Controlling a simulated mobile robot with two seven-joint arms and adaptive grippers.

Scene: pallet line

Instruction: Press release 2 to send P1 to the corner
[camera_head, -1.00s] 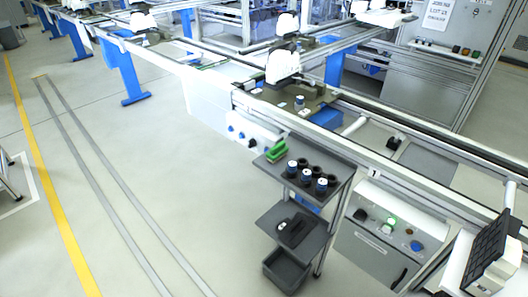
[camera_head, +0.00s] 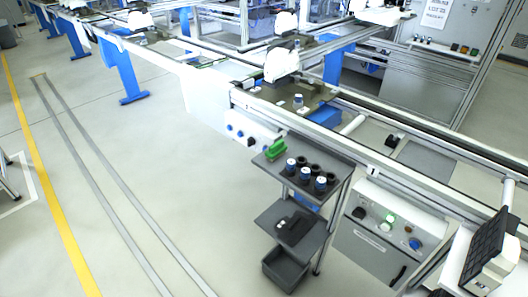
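A pallet (camera_head: 312,93) sits on the conveyor line near the middle, with a white housing (camera_head: 281,65) at its back and a small blue-and-white part (camera_head: 298,101) on top. Its label cannot be read, so I cannot tell if it is P1. A white panel (camera_head: 245,131) below it on the line's side carries blue knobs and a black one. A grey control box (camera_head: 385,232) to the right carries a lit green button (camera_head: 389,217), a blue button (camera_head: 415,244) and a black one. I cannot read which is release 2. Neither gripper is in view.
A dark trolley (camera_head: 306,178) with several cylindrical parts and a green piece (camera_head: 275,150) stands before the line. A tilted dark screen (camera_head: 487,250) is at the lower right. More white-topped units stand farther along the line.

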